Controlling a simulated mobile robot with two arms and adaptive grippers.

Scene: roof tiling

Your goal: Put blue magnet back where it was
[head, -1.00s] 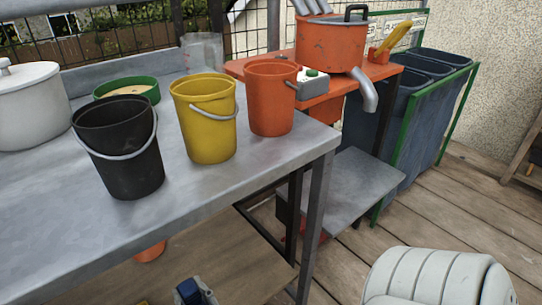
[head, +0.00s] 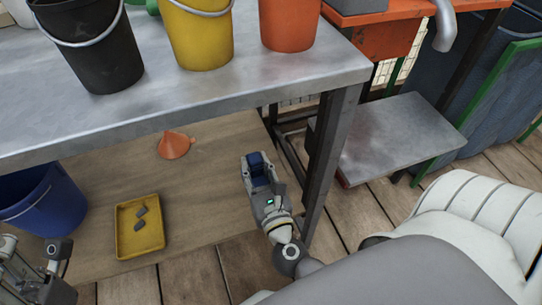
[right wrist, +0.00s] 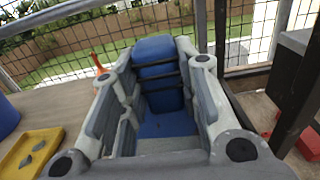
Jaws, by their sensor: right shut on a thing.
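The blue magnet (head: 256,160) is in the jaws of my right gripper (head: 257,166), in the middle of the head view. In the right wrist view the blue magnet (right wrist: 158,70) lies between the two grey fingers of my right gripper (right wrist: 160,85), partly hidden by them. The gripper is below the steel table top, over the right part of the wooden lower shelf (head: 215,170). I cannot tell its height above the shelf. Part of my left gripper (head: 45,265) shows at the lower left corner, cut off by the frame; its jaws are unclear.
A yellow tray (head: 122,222) with several grey pieces, an orange funnel (head: 174,144) and a blue bucket (head: 42,205) are on the lower shelf. A dark table leg (head: 330,150) stands right of my gripper. Black, yellow and orange buckets stand on the steel table (head: 220,100).

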